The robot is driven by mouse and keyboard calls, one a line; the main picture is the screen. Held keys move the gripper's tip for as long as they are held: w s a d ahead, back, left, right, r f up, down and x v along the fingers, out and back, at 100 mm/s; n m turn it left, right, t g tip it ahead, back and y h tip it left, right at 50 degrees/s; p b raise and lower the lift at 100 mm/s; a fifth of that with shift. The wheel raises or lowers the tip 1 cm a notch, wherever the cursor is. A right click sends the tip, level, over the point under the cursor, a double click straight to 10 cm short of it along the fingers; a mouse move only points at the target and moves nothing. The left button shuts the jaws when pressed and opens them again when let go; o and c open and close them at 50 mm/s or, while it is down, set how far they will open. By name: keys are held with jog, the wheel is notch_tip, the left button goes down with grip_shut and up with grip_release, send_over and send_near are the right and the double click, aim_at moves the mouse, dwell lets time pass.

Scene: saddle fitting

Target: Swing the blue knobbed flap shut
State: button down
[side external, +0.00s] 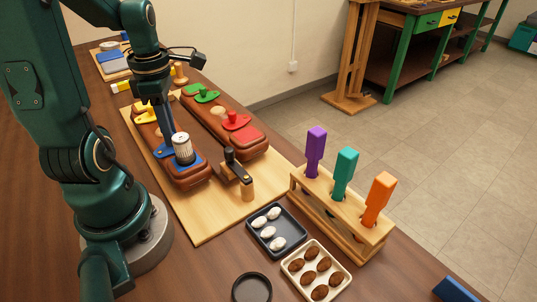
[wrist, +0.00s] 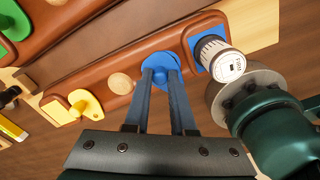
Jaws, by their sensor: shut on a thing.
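The blue knobbed flap (wrist: 158,60) lies on the brown block (wrist: 106,104). Its rounded plate shows beside the blue square patch (wrist: 190,38), not over it. The flap also shows in the side view (side external: 160,152). My gripper (wrist: 162,74) is shut on the flap's knob, which is mostly hidden between the fingertips. A white ridged cylinder (side external: 182,149) stands at the blue patch, just beside the flap; its labelled end shows in the wrist view (wrist: 230,66).
A yellow flap (side external: 145,114) is on the same block. A second block carries green (side external: 207,96) and red (side external: 235,121) flaps. A dark-armed wooden post (side external: 247,189) stands near the block's front end. Trays and a tool rack (side external: 340,222) are nearer.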

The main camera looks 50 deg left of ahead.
jog(key=shift+d+m, duration=0.25)
jog(key=shift+m, duration=0.5)
jog(key=shift+d+m, duration=0.2)
jog(key=shift+m, duration=0.55)
jog(key=c, duration=0.8)
grip_release()
jog(key=shift+o, duration=0.2)
jog(key=shift+r, duration=2.55)
jog(key=shift+w+d, duration=0.1)
